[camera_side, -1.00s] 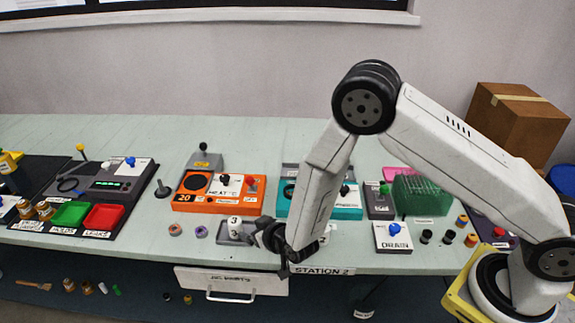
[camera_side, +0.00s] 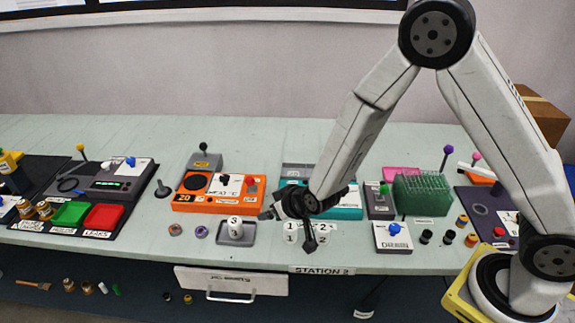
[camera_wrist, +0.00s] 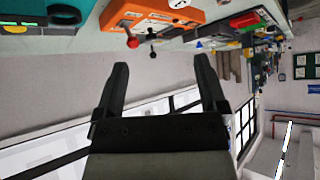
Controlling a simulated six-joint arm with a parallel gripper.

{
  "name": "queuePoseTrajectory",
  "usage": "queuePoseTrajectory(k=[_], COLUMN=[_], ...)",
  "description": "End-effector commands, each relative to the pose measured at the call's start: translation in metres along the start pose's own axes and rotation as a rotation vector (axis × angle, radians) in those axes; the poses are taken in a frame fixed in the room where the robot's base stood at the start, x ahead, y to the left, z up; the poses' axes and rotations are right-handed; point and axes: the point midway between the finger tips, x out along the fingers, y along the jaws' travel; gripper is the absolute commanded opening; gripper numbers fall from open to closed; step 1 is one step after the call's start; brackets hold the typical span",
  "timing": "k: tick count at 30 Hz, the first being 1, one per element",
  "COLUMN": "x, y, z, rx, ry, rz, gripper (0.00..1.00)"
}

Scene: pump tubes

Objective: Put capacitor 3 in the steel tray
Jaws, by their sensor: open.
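Capacitor 3 (camera_side: 235,230), a small white piece marked 3, is in the grey steel tray (camera_side: 221,241) in the side view. It looks upright there. My gripper (camera_side: 289,230) is open and empty, to the right of the tray and apart from the capacitor. Its dark fingers are spread in the side view. In the wrist view my gripper (camera_wrist: 162,75) also shows two spread fingers with nothing between them. The capacitor and tray cannot be made out in the wrist view.
White pieces or labels marked 1 and 2 (camera_side: 322,238) sit beside and below my gripper. Behind the tray is an orange heater unit (camera_side: 215,208). A teal unit (camera_side: 348,213) is partly hidden by my arm.

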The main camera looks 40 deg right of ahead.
Motion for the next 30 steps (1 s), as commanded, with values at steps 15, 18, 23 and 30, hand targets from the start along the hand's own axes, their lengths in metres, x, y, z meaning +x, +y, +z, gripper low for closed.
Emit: queuePoseTrajectory(k=[15,18,23,30], x=[-0.125,-0.150,-0.181,-0.199], y=[0.067,0.079,0.093,0.101], z=[0.020,0.031,0.047,0.058], rx=[-0.001,-0.003,-0.006,-0.008], ry=[-0.359,-0.426,-0.513,-0.566], rz=[0.009,0.022,0.043,0.057], gripper=[0.91,0.91,0.91,0.91])
